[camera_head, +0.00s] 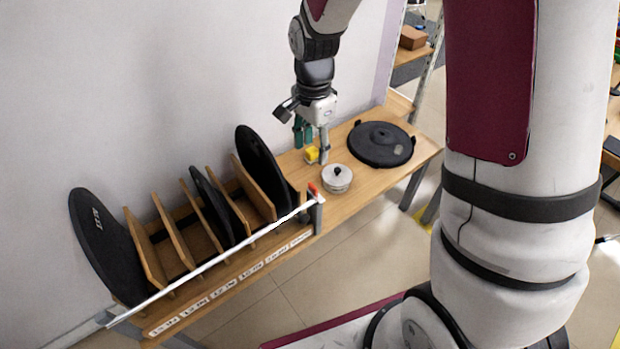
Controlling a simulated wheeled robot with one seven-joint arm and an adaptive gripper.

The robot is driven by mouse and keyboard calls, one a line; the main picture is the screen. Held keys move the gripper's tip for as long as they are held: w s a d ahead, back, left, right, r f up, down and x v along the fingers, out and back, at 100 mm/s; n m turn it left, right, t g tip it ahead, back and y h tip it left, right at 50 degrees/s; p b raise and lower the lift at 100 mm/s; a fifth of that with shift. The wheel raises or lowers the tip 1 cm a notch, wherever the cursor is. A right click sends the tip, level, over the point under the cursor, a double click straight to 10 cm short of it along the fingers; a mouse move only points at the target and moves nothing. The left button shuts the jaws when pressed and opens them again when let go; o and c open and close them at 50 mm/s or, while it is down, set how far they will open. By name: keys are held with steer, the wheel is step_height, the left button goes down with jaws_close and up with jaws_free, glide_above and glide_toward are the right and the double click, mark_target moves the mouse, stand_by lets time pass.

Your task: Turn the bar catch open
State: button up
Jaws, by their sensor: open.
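A pale bar (215,262) runs along the front of a wooden rack. Its right end meets a grey post (319,217), where a small red catch (313,189) shows at the top. The catch is too small to tell how it is turned. My gripper (311,150) is open and points down over the shelf, behind and above the catch and apart from it. A small yellow block (312,154) shows by the fingertips; I cannot tell whether they touch it.
The rack's wooden dividers (145,250) hold several upright black discs (103,245). A wall stands behind.

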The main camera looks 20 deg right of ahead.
mark_target(313, 185)
step_height(313, 185, down, 13)
steer(key=b, duration=0.3)
steer(key=shift+c, duration=0.3)
jaws_close()
